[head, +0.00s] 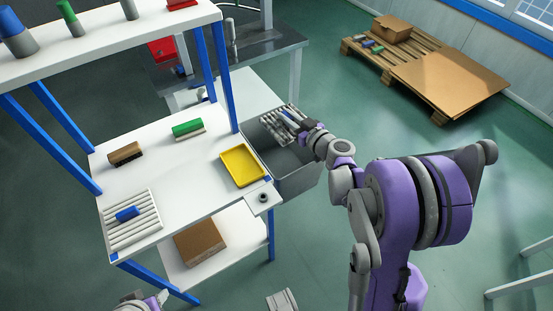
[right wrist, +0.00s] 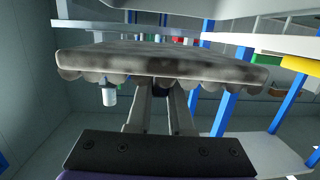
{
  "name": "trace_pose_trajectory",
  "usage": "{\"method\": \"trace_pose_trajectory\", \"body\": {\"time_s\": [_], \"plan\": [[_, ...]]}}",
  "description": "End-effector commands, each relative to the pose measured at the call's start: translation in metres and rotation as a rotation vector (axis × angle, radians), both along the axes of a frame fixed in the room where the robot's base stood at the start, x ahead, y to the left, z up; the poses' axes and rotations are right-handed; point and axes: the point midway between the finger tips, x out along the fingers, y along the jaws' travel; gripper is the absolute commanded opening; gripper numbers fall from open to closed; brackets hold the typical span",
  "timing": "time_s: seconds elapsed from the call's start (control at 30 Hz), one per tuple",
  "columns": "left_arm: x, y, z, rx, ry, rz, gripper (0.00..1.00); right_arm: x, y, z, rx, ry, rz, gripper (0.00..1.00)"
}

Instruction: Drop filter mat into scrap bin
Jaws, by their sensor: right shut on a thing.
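The filter mat (head: 274,124) is grey, ribbed and stained dark. My right gripper (head: 305,130) is shut on its near edge and holds it over the opening of the grey scrap bin (head: 297,184). The bin stands against the right side of the white workbench. In the right wrist view the mat (right wrist: 160,62) lies flat across the fingers (right wrist: 160,95), its scalloped underside showing. I cannot tell how far the mat is above the rim. My left gripper (head: 145,301) shows only in part at the bottom edge; its jaws are unclear.
The workbench (head: 165,160) holds a yellow tray (head: 243,167), a green-backed brush (head: 187,128), a brown brush (head: 125,153) and a white ribbed panel (head: 131,222) with a blue piece on it. Blue posts (head: 223,80) rise beside the bin. A pallet (head: 410,70) stands far right.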

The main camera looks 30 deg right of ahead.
Motion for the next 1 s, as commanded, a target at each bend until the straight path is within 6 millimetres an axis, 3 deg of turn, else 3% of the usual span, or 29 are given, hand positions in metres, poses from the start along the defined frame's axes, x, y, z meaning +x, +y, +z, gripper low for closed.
{"method": "trace_pose_trajectory", "body": {"time_s": [0.2, 0.23, 0.4, 0.77, 1.0], "plan": [[0.000, 0.000, 0.000, 0.000, 0.000, 0.000, 0.50, 0.000, 0.000, 0.000, 0.000, -0.001, 0.000, 0.00], [0.000, 0.000, 0.001, 0.000, 0.000, 0.000, 0.50, 0.000, 0.000, 0.000, 0.000, -0.001, 0.000, 0.23], [0.000, 0.000, 0.001, 0.000, 0.000, 0.000, 0.50, 0.000, 0.000, 0.000, 0.000, 0.000, 0.000, 0.53], [0.000, 0.000, 0.001, 0.000, 0.000, 0.000, 0.50, -0.004, -0.001, 0.001, 0.000, 0.000, 0.000, 0.54], [0.000, 0.000, 0.004, 0.000, -0.001, 0.000, 0.50, -0.042, -0.008, 0.008, 0.001, -0.001, -0.004, 0.54]]}}
